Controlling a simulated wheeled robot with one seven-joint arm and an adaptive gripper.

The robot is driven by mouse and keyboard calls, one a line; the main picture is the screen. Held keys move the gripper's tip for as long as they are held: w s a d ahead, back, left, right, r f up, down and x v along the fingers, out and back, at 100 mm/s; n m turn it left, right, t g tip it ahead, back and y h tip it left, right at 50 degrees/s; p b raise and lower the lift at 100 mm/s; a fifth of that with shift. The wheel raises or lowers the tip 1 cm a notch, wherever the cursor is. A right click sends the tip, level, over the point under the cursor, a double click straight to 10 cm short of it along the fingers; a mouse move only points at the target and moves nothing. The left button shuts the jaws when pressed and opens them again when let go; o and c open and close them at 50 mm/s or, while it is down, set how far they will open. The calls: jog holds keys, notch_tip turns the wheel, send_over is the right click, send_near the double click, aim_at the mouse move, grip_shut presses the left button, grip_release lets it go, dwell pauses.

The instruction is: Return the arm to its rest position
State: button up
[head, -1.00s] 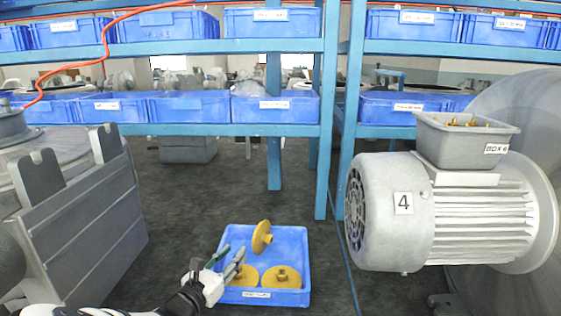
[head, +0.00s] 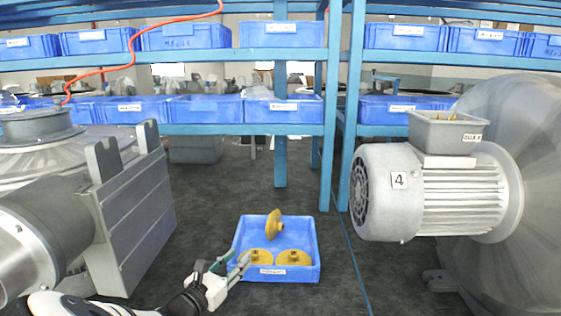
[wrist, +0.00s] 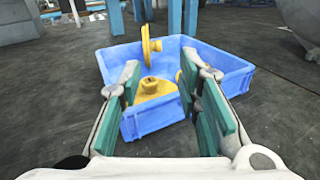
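My gripper (head: 236,265) is at the near left corner of a blue bin (head: 311,272) on the floor. It is open, and in the wrist view its green-padded fingers (wrist: 166,100) stand apart with nothing held between them. The bin (wrist: 227,70) lies ahead of the fingertips. In the bin, two yellow flanged discs lie flat, one on the left (head: 258,258) and one on the right (head: 294,258). A third yellow disc (head: 273,225) stands on edge toward the back. My arm comes in from the lower left of the head view.
A grey machine (head: 135,215) stands at left. A motor marked 4 (head: 395,195) stands at right, with a grey box (head: 445,133) of small brass parts on top. Blue shelving (head: 240,128) with blue bins crosses the back. Dark floor (head: 205,215) is clear around the floor bin.

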jog(key=s+d+r+m+g+p, duration=0.1)
jog(key=s+d+r+m+g, duration=0.35)
jog(key=d, duration=0.45)
jog(key=s+d+r+m+g+p, duration=0.1)
jog(key=s+d+r+m+g, duration=0.25)
jog(key=d+r+m, duration=0.35)
jog(key=s+d+r+m+g+p, duration=0.1)
jog(key=s+d+r+m+g, duration=0.2)
jog(key=d, duration=0.7)
jog(key=s+d+r+m+y+p, duration=0.1)
jog(key=s+r+m, duration=0.3)
jog(key=s, duration=0.5)
jog(key=s+d+r+m+y+p, duration=0.2)
jog(key=s+r+m+y, duration=0.2)
jog(key=s, duration=0.5)
jog(key=s+d+r+m+y+p, duration=0.1)
jog(key=s+d+r+m+y, duration=0.1)
jog(key=s+m, duration=0.5)
jog(key=s+r+y, duration=0.1)
jog(key=s+r, duration=0.1)
jog(key=s, duration=0.1)
jog(key=shift+r, duration=0.25)
jog(key=shift+d, duration=0.1)
